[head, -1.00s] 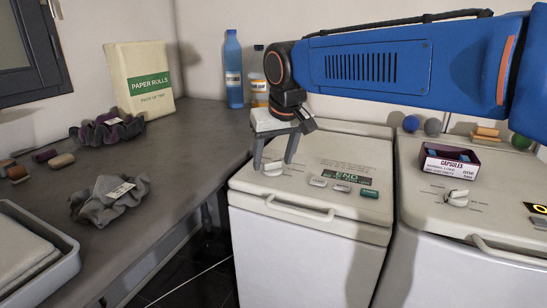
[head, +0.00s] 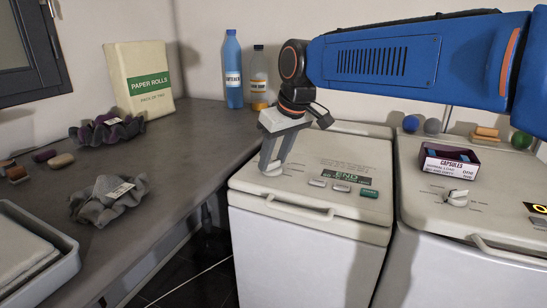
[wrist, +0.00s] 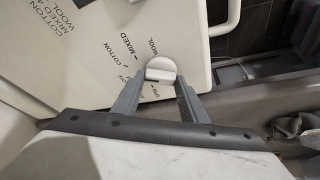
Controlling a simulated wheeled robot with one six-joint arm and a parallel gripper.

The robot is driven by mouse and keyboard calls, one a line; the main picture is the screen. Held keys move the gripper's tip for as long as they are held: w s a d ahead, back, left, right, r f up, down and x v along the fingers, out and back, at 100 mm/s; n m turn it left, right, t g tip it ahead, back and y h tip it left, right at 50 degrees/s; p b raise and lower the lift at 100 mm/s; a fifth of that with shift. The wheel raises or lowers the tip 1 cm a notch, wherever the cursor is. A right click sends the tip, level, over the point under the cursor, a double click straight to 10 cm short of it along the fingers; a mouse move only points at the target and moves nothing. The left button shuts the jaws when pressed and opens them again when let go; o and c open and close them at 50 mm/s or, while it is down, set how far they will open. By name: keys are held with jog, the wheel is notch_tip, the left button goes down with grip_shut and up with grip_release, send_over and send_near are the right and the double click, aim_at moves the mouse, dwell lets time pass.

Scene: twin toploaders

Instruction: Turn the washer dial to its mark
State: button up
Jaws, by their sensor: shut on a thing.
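The washer dial (wrist: 161,69) is a round white knob with a raised grip on the lid of the left toploader (head: 345,150). Printed words around it include COTTON, MIXED and WOOL in the wrist view. A short dark line shows at the knob's lower left edge. My gripper (wrist: 158,76) is shut on the dial, with one grey finger on each side of it. In the head view my gripper (head: 270,165) points down at the lid's left front, and its fingers mostly hide the dial.
A second toploader (head: 420,205) on the right has its own dial (head: 458,197) and a capsules box (head: 450,162). A handle (head: 300,208) runs along the left lid's front. The counter (head: 190,140) at left holds bottles, a paper rolls pack (head: 140,80) and scrunchies.

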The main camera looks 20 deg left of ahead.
jog(key=n+g, duration=0.1)
jog(key=n, duration=0.3)
jog(key=shift+w+n+g, duration=0.2)
jog(key=shift+n+g, duration=0.2)
jog(key=shift+d+n, duration=0.1)
jog(key=shift+n, duration=0.2)
jog(key=o, duration=1)
jog(key=shift+y, duration=0.3)
jog(key=shift+o, duration=0.2)
jog(key=w+v, duration=0.1)
jog(key=v, duration=1.6)
jog(key=shift+s+r, duration=0.25)
jog(key=shift+s, duration=0.05)
